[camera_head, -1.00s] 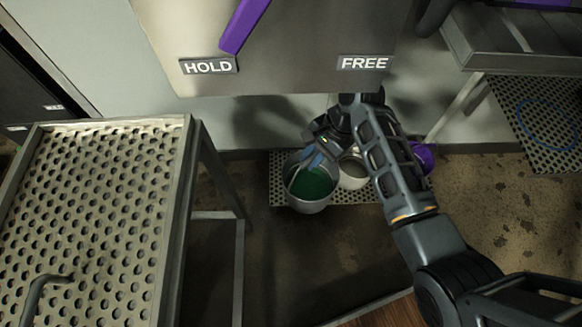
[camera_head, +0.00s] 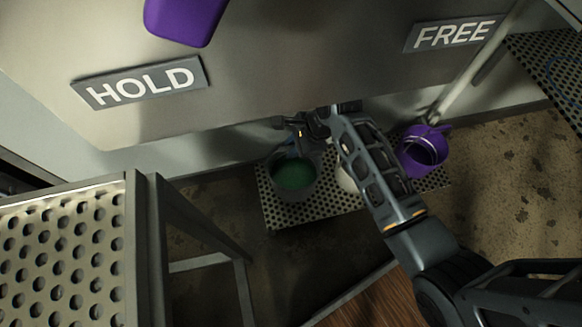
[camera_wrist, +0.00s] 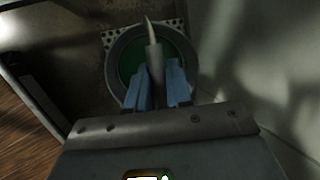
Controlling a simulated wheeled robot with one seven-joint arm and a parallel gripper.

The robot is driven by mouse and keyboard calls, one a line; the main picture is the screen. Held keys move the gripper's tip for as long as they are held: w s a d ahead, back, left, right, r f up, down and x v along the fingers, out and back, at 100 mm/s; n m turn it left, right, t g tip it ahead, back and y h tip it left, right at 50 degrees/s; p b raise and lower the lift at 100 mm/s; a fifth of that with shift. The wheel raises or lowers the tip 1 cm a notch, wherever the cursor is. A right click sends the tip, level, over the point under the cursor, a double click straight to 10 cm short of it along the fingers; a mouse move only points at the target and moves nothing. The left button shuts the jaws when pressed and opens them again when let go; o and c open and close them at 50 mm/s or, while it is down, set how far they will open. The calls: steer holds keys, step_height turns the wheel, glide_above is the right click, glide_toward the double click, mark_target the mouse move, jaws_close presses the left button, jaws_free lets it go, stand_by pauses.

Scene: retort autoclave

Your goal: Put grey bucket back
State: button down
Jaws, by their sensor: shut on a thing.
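The grey bucket (camera_head: 296,190), with a dark green inside, is at the left end of a low perforated shelf (camera_head: 325,207) under the panel. My gripper (camera_head: 298,143) is above its back rim. In the wrist view my gripper (camera_wrist: 160,88) has its blue fingers shut on the bucket's grey handle (camera_wrist: 152,45), which runs up across the opening. The grey bucket (camera_wrist: 112,70) is round and seen from above there, with perforated metal under it. Whether it rests on the shelf or hangs just above it, I cannot tell.
A pale bucket (camera_head: 346,178) is mostly hidden behind my arm. A purple bucket (camera_head: 422,150) stands at the shelf's right end. A perforated table (camera_head: 62,250) is at left. The panel with HOLD (camera_head: 140,82) and FREE (camera_head: 454,34) signs overhangs the shelf.

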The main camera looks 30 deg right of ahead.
step_height(320, 180, down, 7)
steer(key=b, duration=0.2)
steer(key=shift+b, duration=0.4)
steer(key=shift+f, duration=0.1)
steer(key=c, duration=1)
jaws_free()
steer(key=shift+f, duration=0.1)
steer(key=p+v, duration=0.5)
steer(key=v, duration=0.7)
